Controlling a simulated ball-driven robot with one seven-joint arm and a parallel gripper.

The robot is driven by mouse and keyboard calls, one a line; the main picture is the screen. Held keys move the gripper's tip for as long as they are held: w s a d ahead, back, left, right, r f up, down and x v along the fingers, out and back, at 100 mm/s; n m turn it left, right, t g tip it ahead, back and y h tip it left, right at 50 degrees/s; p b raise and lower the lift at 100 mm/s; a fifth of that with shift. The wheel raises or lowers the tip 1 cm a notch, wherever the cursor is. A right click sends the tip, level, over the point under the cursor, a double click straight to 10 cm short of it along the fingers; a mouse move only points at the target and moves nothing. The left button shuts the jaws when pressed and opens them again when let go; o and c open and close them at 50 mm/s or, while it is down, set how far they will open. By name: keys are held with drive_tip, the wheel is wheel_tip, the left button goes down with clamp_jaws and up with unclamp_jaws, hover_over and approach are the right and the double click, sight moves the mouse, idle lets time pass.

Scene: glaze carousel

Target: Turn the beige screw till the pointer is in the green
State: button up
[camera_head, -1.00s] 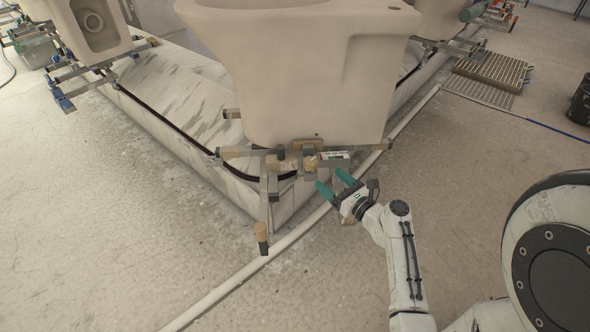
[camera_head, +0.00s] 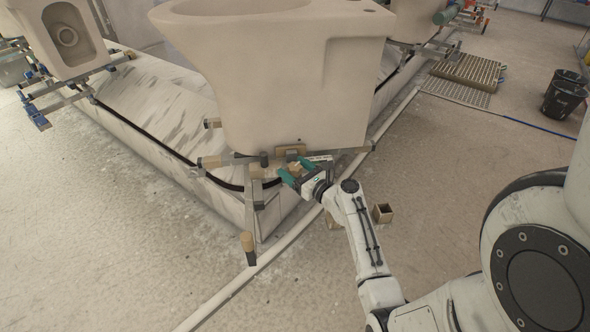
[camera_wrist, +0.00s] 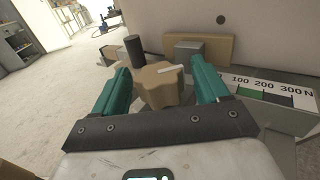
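The beige screw (camera_wrist: 158,88) is a lobed knob with a pale mark on top, seen in the middle of the wrist view. My gripper (camera_wrist: 160,70) has its two teal fingers apart, one on each side of the knob. I cannot tell whether either finger touches it. Right of it is the scale (camera_wrist: 272,88), marked 100, 200 and 300 N, with a green band and a dark band beside it. I cannot make out the pointer. In the head view my gripper (camera_head: 295,170) is at the clamp frame below the large beige ceramic piece.
The large ceramic piece (camera_head: 290,85) stands just behind the clamp. A dark cylinder (camera_wrist: 135,48) and a tan block (camera_wrist: 200,50) stand behind the screw. A pale pipe (camera_head: 225,297) runs along the floor. A small open box (camera_head: 382,213) is beside my arm.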

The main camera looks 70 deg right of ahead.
drive_tip(key=c, duration=0.9)
drive_tip(key=shift+r+h+p, duration=0.1)
drive_tip(key=shift+h+p, duration=0.2)
